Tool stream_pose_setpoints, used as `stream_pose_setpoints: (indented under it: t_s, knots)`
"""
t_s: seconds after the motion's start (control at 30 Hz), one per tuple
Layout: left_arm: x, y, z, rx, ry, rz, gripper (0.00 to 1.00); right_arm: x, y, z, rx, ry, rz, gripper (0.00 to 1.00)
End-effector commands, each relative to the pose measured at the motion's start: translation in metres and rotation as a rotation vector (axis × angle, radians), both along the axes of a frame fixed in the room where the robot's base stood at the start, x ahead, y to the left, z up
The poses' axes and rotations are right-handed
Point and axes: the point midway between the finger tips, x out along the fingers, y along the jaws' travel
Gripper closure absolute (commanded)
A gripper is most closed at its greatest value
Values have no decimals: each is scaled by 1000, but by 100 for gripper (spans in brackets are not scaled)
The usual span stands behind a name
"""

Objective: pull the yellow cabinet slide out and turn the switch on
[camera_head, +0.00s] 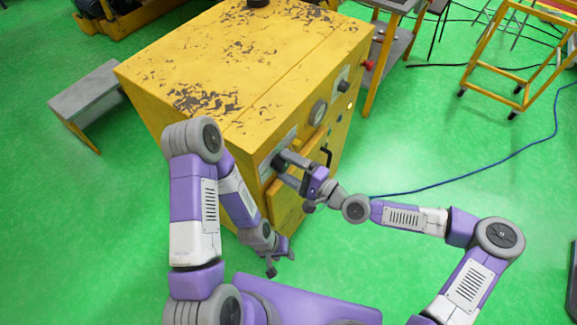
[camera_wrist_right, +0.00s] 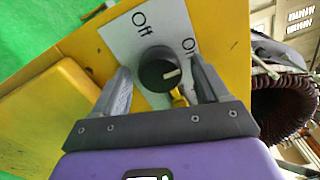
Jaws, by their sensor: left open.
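The yellow cabinet (camera_head: 240,70) stands in the middle of the head view, its top scuffed. The black round switch (camera_wrist_right: 159,69) shows in the right wrist view on a white label reading "Off" at left, with a second word partly hidden. My right gripper (camera_wrist_right: 162,80) is open, its fingers on either side of the switch with visible gaps. My left gripper (camera_head: 279,258) is open and empty, low before the cabinet front.
A round gauge (camera_head: 318,112) and small knobs are farther along the cabinet front. A grey bench (camera_head: 86,88) stands at left, a yellow wheeled frame (camera_head: 510,75) at upper right.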

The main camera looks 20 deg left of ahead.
Motion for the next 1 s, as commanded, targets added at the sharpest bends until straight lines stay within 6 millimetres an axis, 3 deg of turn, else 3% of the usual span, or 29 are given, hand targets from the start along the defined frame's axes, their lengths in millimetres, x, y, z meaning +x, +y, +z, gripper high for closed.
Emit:
stream_pose_setpoints:
  t_s: [0.27, 0.7, 1.0]
  knots:
    - [0, 0, 0, 0, 0, 0, 57, -1, -5, 0, 0, -1, -2, 26]
    - [0, 0, 0, 0, 0, 0, 57, -20, -59, 0, 3, 2, -4, 26]
    - [0, 0, 0, 0, 0, 0, 57, -26, -71, 0, 0, -2, 0, 26]
